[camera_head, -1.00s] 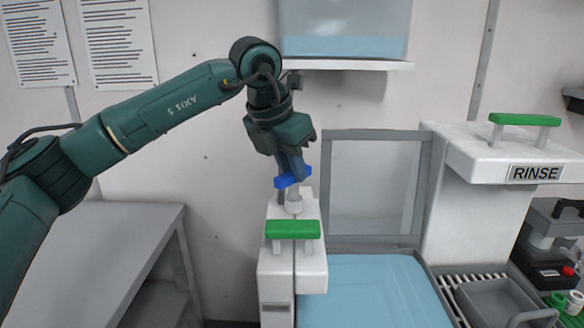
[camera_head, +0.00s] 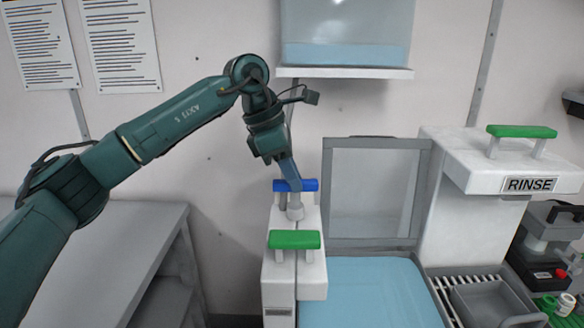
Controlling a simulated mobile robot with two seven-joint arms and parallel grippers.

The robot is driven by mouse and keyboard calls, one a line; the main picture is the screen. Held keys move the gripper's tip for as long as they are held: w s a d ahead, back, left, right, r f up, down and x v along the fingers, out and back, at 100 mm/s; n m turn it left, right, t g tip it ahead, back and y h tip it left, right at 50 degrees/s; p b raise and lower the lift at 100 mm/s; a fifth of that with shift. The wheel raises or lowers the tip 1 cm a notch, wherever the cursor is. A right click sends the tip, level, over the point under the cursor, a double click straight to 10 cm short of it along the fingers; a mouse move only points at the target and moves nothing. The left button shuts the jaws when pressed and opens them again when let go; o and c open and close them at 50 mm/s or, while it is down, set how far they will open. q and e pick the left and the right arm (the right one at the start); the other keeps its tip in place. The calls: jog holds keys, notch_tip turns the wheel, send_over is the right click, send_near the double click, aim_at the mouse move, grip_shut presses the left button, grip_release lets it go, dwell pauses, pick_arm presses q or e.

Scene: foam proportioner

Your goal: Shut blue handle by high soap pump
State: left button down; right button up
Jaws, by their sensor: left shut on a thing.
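The blue handle (camera_head: 309,185) stands on top of the white unit (camera_head: 312,276) in the middle of the head view. It now lies crosswise, roughly parallel to the green handle (camera_head: 294,240) in front of it. My left gripper (camera_head: 291,181) reaches down from above and is shut on the blue handle near its left part. The fingers cover some of the handle. A pale round fitting (camera_head: 295,212) shows just below the blue handle. My right gripper is not in view.
A clear tank with blue liquid (camera_head: 345,45) sits on a wall shelf above. A grey-framed panel (camera_head: 372,190) stands right of the handle, behind a light blue surface (camera_head: 375,290). The RINSE unit (camera_head: 480,170) with a green handle (camera_head: 522,131) stands right. A grey table (camera_head: 110,260) is left.

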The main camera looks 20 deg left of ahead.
pick_arm(q)
jog(key=shift+r+m, duration=0.1)
jog(key=shift+m, duration=0.3)
jog(key=c, duration=1.3)
grip_release()
jog(key=v, duration=1.3)
jog(key=shift+w+b, duration=0.1)
jog(key=shift+b, duration=0.25)
